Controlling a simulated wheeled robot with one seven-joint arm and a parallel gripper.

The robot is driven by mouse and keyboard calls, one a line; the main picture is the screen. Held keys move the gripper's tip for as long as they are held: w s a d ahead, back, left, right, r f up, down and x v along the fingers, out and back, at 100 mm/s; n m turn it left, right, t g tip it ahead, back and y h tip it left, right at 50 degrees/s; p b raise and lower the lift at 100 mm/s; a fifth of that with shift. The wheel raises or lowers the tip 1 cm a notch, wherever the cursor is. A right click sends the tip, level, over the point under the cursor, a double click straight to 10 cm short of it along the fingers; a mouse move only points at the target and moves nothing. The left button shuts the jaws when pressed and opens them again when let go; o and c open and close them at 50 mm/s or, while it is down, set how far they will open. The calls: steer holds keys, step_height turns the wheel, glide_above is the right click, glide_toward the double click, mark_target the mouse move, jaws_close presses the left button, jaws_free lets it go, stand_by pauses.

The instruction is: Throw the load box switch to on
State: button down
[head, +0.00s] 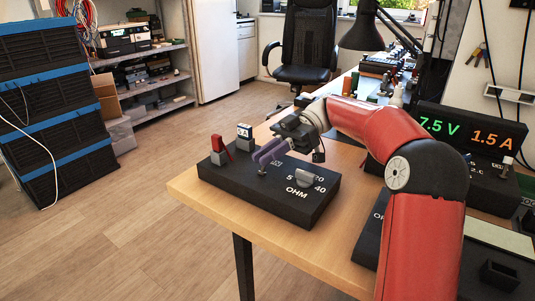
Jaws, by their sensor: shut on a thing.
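The load box (238,184) is a low black box with white OHM markings, on the near left corner of the wooden table. My gripper (262,157) reaches over it from the right. Its fingers are shut on the small toggle switch (262,170) on the box's top. The fingers cover most of the lever, so I cannot tell which way it leans. A grey range knob (305,178) sits on the box to the right, between the numbers 5, 20 and 40.
A red plug (217,144) and a block marked 5A (244,133) stand on the box's far left part. A display (468,130) reads 7.5 V and 1.5 A. A black lamp (362,35) stands behind my arm.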

steer(key=c, duration=1.4)
jaws_free()
